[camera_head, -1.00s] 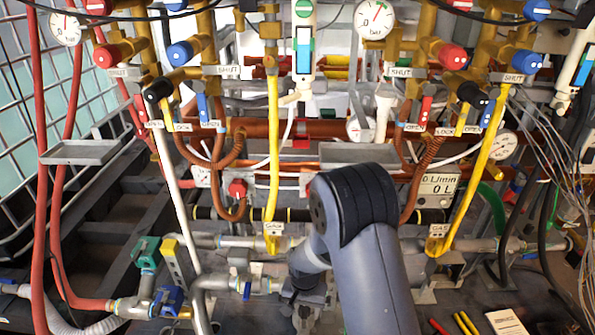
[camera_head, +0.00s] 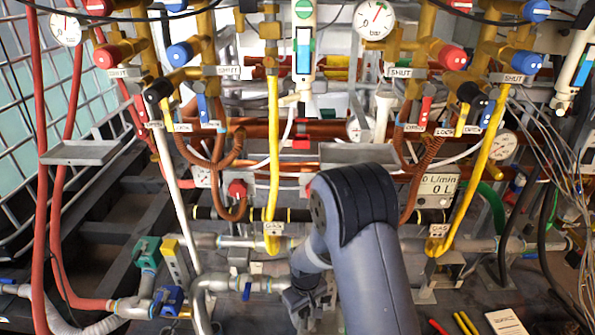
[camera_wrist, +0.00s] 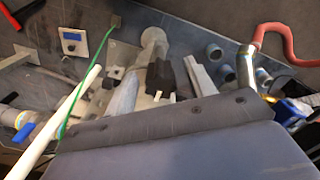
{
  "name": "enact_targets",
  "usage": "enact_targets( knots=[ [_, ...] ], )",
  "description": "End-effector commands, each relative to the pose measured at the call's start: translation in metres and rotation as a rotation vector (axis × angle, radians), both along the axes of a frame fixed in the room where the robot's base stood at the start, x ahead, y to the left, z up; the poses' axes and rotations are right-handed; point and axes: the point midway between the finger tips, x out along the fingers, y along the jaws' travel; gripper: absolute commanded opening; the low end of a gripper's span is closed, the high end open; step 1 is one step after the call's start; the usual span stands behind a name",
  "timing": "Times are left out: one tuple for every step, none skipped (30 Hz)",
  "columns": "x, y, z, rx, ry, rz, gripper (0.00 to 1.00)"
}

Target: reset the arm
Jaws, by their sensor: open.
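My arm bends in the lower middle of the head view. My gripper (camera_head: 308,312) hangs below the bent joint, low in front of the pipework, partly hidden by my own arm. It is open, and I see nothing held in it. In the wrist view a broad grey part of my own arm fills the lower half.
Yellow gas pipes (camera_head: 273,150) and a white pipe (camera_head: 178,180) stand close by. A grey tray (camera_head: 80,152) is at left. Markers (camera_head: 464,323) and a white booklet (camera_head: 506,322) lie at lower right.

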Motion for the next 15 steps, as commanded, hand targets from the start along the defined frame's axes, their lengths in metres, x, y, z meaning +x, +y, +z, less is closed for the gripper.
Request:
enact_targets(
  knots=[
    [0.0, 0.0, 0.0, 0.0, 0.0, 0.036, 0.52],
    [0.0, 0.0, 0.0, 0.0, 0.0, 0.059, 0.52],
    [0.0, 0.0, 0.0, 0.0, 0.0, 0.09, 0.52],
    [0.0, 0.0, 0.0, 0.0, 0.0, 0.112, 0.52],
    [0.0, 0.0, 0.0, 0.0, 0.0, 0.135, 0.52],
    [0.0, 0.0, 0.0, 0.0, 0.0, 0.162, 0.52],
    [0.0, 0.0, 0.0, 0.0, 0.0, 0.18, 0.52],
    [0.0, 0.0, 0.0, 0.0, 0.0, 0.198, 0.52],
    [0.0, 0.0, 0.0, 0.0, 0.0, 0.219, 0.52],
    [0.0, 0.0, 0.0, 0.0, 0.0, 0.233, 0.52],
    [0.001, 0.0, 0.005, 0.0, -0.002, 0.236, 0.52],
    [0.001, 0.0, 0.009, 0.0, -0.002, 0.234, 0.52],
    [0.001, 0.0, 0.011, 0.0, -0.001, 0.233, 0.52],
    [0.001, 0.0, 0.013, 0.001, -0.001, 0.233, 0.52],
    [0.0, 0.0, 0.014, 0.0, 0.0, 0.233, 0.52]
  ],
)
